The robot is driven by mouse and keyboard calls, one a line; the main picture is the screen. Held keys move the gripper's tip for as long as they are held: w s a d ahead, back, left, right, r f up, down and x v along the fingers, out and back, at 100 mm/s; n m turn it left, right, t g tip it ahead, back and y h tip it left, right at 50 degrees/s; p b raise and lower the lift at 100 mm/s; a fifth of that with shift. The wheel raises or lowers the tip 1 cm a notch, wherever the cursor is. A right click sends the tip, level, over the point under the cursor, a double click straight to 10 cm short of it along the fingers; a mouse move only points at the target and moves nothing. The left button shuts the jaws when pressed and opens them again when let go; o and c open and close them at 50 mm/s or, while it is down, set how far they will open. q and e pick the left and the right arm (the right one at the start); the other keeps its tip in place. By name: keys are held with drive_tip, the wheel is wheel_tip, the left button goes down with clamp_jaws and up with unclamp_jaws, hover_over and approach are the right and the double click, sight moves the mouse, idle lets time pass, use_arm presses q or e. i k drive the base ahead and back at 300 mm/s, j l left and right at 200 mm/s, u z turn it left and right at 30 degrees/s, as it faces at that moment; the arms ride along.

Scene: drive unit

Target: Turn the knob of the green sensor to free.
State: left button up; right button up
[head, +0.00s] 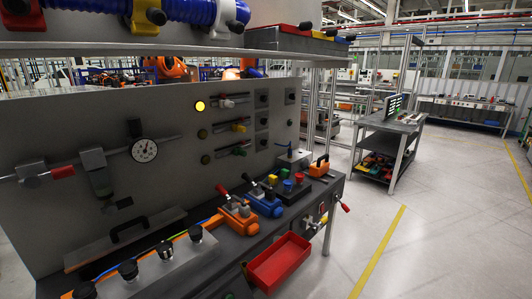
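A small green part (240,151), which looks like the green sensor, sits low on the right side of the grey upright panel (75,125). A dark round part (262,144) is to the right of it. The green part is too small to tell which way any knob on it points. Neither of my grippers shows in this view.
A bench in front of the panel holds an orange clamp (238,220), a blue clamp (264,203) and several black knobs. A red bin (279,262) hangs at its front. A shelf (150,47) overhangs the panel. A cart (391,138) stands at the right, with clear floor around it.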

sight(238, 151)
drive_tip(key=i+l, duration=0.2)
drive_tip(key=l, duration=0.15)
drive_tip(key=i+l+u, duration=0.1)
drive_tip(key=i+l, duration=0.3)
drive_tip(key=l, duration=0.25)
drive_tip(key=i+l, duration=0.2)
drive_tip(key=l, duration=0.15)
drive_tip(key=i+l+u, duration=0.1)
drive_tip(key=l, duration=0.25)
drive_tip(key=i+l, duration=0.25)
drive_tip(key=i+l+u, duration=0.1)
drive_tip(key=l, duration=0.4)
drive_tip(key=i+l, duration=0.45)
drive_tip(key=i+l+u, duration=0.1)
drive_tip(key=l, duration=0.35)
drive_tip(key=i+l, duration=0.5)
drive_tip(key=l, duration=0.15)
drive_tip(key=i+l+u, duration=0.1)
drive_tip(key=l, duration=0.25)
drive_tip(key=i, duration=0.1)
